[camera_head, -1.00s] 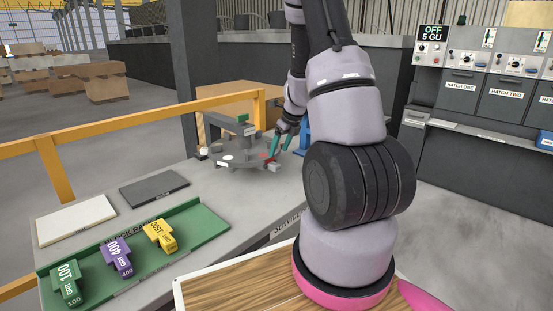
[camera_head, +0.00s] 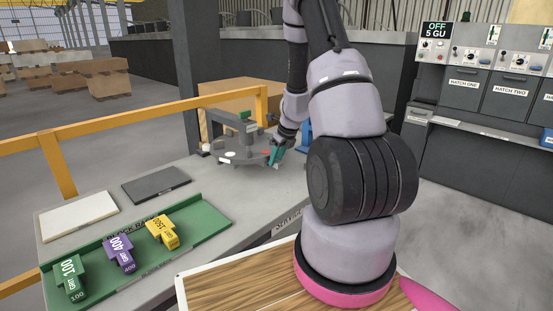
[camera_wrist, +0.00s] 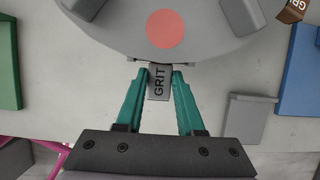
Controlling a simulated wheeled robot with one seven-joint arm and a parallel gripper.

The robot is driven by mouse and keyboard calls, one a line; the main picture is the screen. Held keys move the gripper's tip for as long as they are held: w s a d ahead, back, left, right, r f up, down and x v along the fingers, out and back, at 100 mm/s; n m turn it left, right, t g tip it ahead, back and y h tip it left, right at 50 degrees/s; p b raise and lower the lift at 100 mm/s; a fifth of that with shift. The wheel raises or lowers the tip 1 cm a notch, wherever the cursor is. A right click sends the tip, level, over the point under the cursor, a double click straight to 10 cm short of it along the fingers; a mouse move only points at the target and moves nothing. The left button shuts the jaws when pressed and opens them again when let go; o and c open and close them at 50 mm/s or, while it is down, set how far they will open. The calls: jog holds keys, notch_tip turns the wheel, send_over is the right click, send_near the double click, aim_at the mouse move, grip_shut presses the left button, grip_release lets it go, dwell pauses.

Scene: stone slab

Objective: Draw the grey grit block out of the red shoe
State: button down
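The grey grit block (camera_wrist: 160,84), lettered GRIT, projects from the rim of a round grey plate (camera_wrist: 110,30) in the wrist view. A red spot (camera_wrist: 165,29) marks the plate just above the block; the shoe that holds the block is mostly hidden under the rim. The teal fingers of my gripper (camera_wrist: 160,76) lie on both sides of the block with no clear gap. Whether they press on it I cannot tell. In the head view my gripper (camera_head: 276,158) is low at the plate's right edge, beside the red mark (camera_head: 266,152), and hides the block.
A green rack (camera_head: 205,222) holds green, purple and yellow grit blocks at the front left. A white pad (camera_head: 78,213) and a dark pad (camera_head: 155,185) lie behind it. A grey tab (camera_wrist: 250,120) and a blue thing (camera_wrist: 300,75) are right of my fingers.

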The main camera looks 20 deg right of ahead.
jog(key=shift+s, duration=0.1)
jog(key=shift+s+d, duration=0.35)
jog(key=shift+s, duration=0.5)
jog(key=shift+s+d, duration=0.3)
jog(key=shift+s, duration=0.5)
jog(key=shift+c, duration=2.2)
grip_release()
jog(key=v, duration=1.1)
